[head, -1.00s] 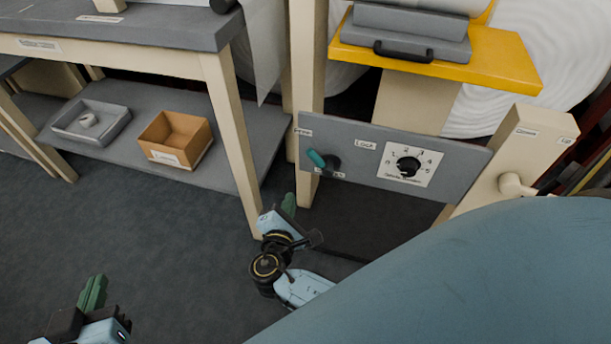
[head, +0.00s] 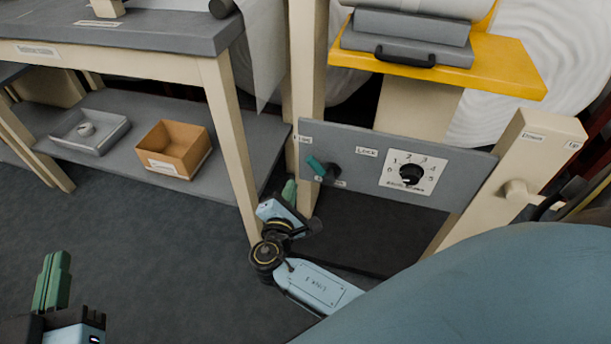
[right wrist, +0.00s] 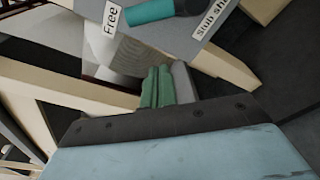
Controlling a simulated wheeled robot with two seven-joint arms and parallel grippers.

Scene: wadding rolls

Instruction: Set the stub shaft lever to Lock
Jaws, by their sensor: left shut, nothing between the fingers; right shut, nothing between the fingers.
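The stub shaft lever (head: 316,165) has a teal handle on a dark hub, on the grey panel (head: 450,190). Its handle points up and left, toward the Free label at the panel's left edge. The Lock label (head: 367,152) is to the right of the hub. My right gripper (head: 289,190), with green fingers, is shut and empty, below and left of the lever, apart from it. In the right wrist view the lever (right wrist: 150,12) and the Free label (right wrist: 110,17) show at the top, beyond the shut fingers (right wrist: 157,85). My left gripper (head: 52,280) is shut and empty at lower left.
A numbered dial (head: 411,175) is right of the Lock label. A cream post with a second lever (head: 517,192) stands further right. A yellow shelf (head: 500,68) overhangs the panel. A table leg (head: 232,150) stands close to my right gripper. The floor at left is clear.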

